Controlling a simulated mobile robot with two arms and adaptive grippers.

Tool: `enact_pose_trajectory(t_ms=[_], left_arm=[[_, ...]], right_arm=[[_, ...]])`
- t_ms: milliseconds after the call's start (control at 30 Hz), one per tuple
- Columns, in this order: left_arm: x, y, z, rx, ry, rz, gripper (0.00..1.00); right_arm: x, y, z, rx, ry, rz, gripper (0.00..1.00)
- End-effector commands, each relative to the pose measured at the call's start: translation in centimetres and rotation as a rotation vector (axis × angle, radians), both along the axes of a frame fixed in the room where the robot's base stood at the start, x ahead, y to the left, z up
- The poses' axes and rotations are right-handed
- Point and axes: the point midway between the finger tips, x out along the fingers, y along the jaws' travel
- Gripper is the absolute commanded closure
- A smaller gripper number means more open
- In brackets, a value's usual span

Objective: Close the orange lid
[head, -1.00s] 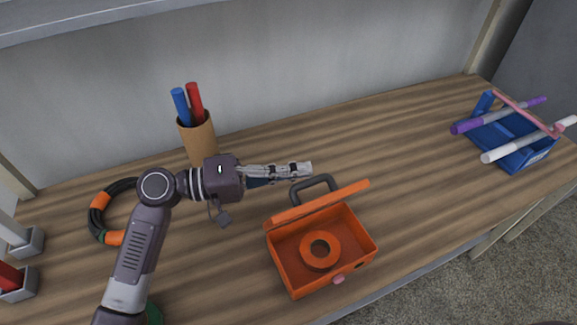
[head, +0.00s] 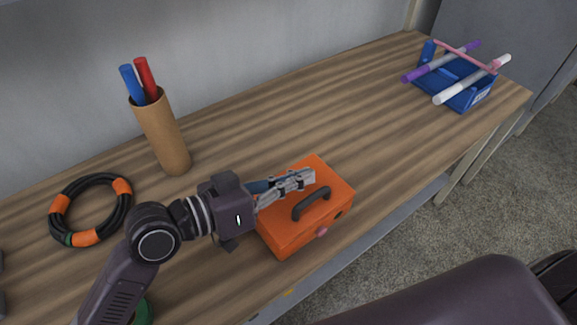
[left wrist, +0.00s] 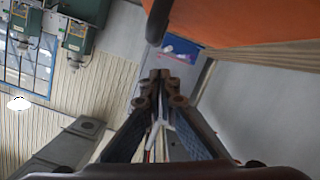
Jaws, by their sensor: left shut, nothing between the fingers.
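The orange box (head: 283,236) stands near the front edge of the wooden table in the head view. Its orange lid (head: 328,176) lies down over the box, with a dark handle (head: 311,204) on top. My left gripper (head: 312,176) is shut and empty, its fingers just over the lid beside the handle. I cannot tell whether they touch the lid. In the left wrist view the shut fingers (left wrist: 162,80) point away, with the orange lid (left wrist: 250,22) filling the top right. The inside of the box is hidden. My right gripper is not in view.
A brown cup (head: 163,135) with a blue and a red stick stands behind my left arm. A black and orange hose ring (head: 88,180) lies at the left. A blue tray (head: 455,85) with purple and white sticks is at the far right. The table's middle is clear.

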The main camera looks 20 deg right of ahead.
Motion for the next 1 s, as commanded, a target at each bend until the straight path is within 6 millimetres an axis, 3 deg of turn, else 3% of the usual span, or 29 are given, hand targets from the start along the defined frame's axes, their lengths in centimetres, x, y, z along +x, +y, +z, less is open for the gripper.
enact_pose_trajectory(t_ms=[267, 1000], left_arm=[[-1.4, -0.5, -1.6, 0.039, -0.103, 0.001, 1.00], [-2.0, -0.7, -2.5, 0.039, -0.098, 0.000, 1.00]], right_arm=[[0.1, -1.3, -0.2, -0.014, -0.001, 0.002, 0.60], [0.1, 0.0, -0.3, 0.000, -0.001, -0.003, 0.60]])
